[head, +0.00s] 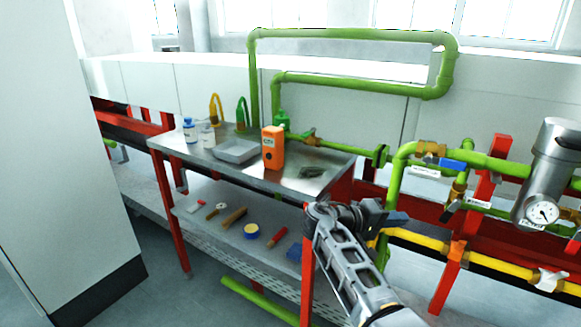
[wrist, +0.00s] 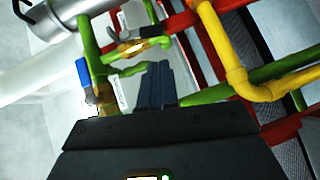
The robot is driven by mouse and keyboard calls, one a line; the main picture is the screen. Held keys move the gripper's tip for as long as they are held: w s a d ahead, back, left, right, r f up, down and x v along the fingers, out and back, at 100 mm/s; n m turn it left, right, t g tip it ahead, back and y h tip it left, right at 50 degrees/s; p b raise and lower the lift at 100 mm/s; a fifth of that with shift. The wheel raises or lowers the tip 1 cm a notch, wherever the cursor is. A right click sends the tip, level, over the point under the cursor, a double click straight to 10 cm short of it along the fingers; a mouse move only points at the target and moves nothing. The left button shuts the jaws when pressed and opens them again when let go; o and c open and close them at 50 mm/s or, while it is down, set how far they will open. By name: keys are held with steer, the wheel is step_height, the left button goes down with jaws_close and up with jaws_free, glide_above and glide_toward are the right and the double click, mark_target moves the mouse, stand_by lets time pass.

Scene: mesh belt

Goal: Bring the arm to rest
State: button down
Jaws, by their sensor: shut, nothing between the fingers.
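My arm reaches up from the lower right of the head view and bends beside the right end of the metal work table (head: 305,185). My gripper (head: 396,218) is at its end, pointing right, in front of the green and yellow pipes. In the wrist view my gripper (wrist: 156,82) shows its two dark blue fingers together with nothing between them. Pipes lie beyond the fingertips; I cannot tell the exact gap to them.
Yellow pipe (head: 418,238), green pipe (head: 394,190), a blue-handled valve (head: 453,164) and a steel filter housing with gauge (head: 550,170) are to the right. Floor at left is clear.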

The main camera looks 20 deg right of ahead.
steer(key=shift+f, duration=0.1)
steer(key=s+a+f+n+t+y, duration=0.35)
steer(key=s+a+f, duration=0.25)
steer(key=s+f, duration=0.45)
steer(key=s+a+f+n+t+y, duration=0.3)
steer(key=s+a+f+t+y, duration=0.4)
steer(key=f, duration=0.7)
steer(key=s+a+r+t+y, duration=0.15)
steer(key=s+a+r, duration=0.3)
steer(key=s, duration=0.55)
steer(key=s+a+r+t+y, duration=0.1)
steer(key=s+a+r+y, duration=0.3)
steer(key=s, duration=0.6)
steer(key=s+a+r+m+t, duration=0.1)
steer(key=s+r, duration=0.3)
steer(key=r, duration=0.5)
steer(key=s+a+r+m+t, duration=0.1)
steer(key=s+r, duration=0.4)
steer(key=r, duration=0.5)
steer(key=shift+a+r+m+t, duration=0.25)
steer(key=shift+m+t, duration=0.3)
steer(key=shift+t, duration=0.45)
